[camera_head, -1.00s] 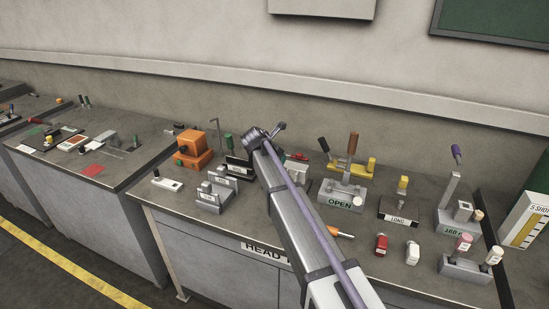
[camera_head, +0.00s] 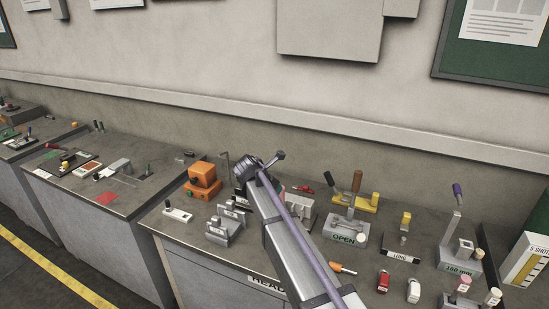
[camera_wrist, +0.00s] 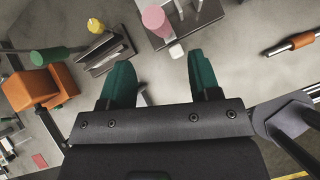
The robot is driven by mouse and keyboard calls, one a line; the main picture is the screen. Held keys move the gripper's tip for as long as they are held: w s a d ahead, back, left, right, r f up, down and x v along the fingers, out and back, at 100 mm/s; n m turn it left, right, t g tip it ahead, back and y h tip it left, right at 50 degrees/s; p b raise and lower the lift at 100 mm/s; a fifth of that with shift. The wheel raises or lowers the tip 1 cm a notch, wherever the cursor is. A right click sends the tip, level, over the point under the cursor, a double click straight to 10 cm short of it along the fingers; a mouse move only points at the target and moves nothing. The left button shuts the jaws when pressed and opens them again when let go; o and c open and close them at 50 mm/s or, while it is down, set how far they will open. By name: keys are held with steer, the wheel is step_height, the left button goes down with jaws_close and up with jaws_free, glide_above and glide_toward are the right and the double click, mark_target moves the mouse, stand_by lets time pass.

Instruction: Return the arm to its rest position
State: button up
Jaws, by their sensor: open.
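My gripper (camera_wrist: 160,88) shows in the wrist view with its two green fingers apart and nothing between them. Beyond the fingers is the grey bench top, with a pink-topped cylinder (camera_wrist: 156,22) on a grey block and a small white piece (camera_wrist: 177,51). In the head view my arm reaches up over the middle of the bench (camera_head: 190,237). The fingers are hidden behind the arm there.
An orange block (camera_head: 203,181) stands left of my arm, near grey slotted holders (camera_head: 224,229). To the right are the OPEN fixture (camera_head: 343,234), a LONG block (camera_head: 401,247), a 100 mm stand (camera_head: 459,262) and an orange-handled tool (camera_head: 342,268). A yellow floor line (camera_head: 45,262) runs at left.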

steer(key=s+d+f+m+g+y, duration=0.1)
steer(key=s+d+m+g, duration=0.1)
steer(key=s+d+m, duration=0.5)
steer(key=s+d+f+m+g+y, duration=0.2)
steer(key=s+d+m, duration=0.5)
steer(key=s+m, duration=0.4)
steer(key=s+d+f+m+g+y, duration=0.1)
steer(key=s+d+m, duration=0.6)
steer(key=s, duration=0.9)
steer(key=m+g, duration=0.1)
steer(key=m, duration=0.1)
steer(key=shift+s+f+m+g+y, duration=0.2)
steer(key=shift+m+g+y, duration=0.1)
steer(key=shift+g, duration=0.1)
